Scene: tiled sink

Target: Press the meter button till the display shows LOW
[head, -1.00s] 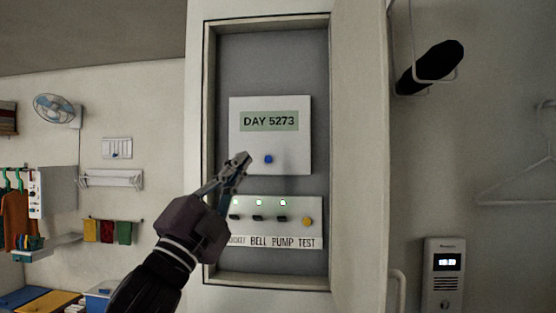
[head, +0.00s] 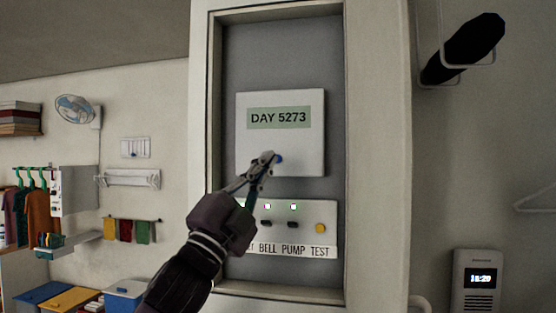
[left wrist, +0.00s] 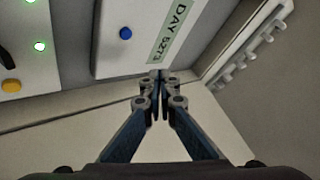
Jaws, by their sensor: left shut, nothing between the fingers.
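The white meter (head: 245,140) is mounted in a recessed grey wall box. Its green display (head: 278,117) reads DAY 5273. The blue button (head: 280,158) below the display is partly covered by my left gripper (head: 270,158) in the head view. In the left wrist view the button (left wrist: 125,33) shows fully, up and left of the fingertips (left wrist: 160,76). The gripper is shut and empty, with its tips in front of the meter; they look apart from the button. My right gripper is not in view.
Below the meter is a switch panel (head: 329,215) with small lights, dark switches, a yellow button (head: 320,228) and labels including BELL, PUMP and TEST. The box's raised frame (head: 215,80) surrounds both. An intercom (head: 477,290) is on the right wall.

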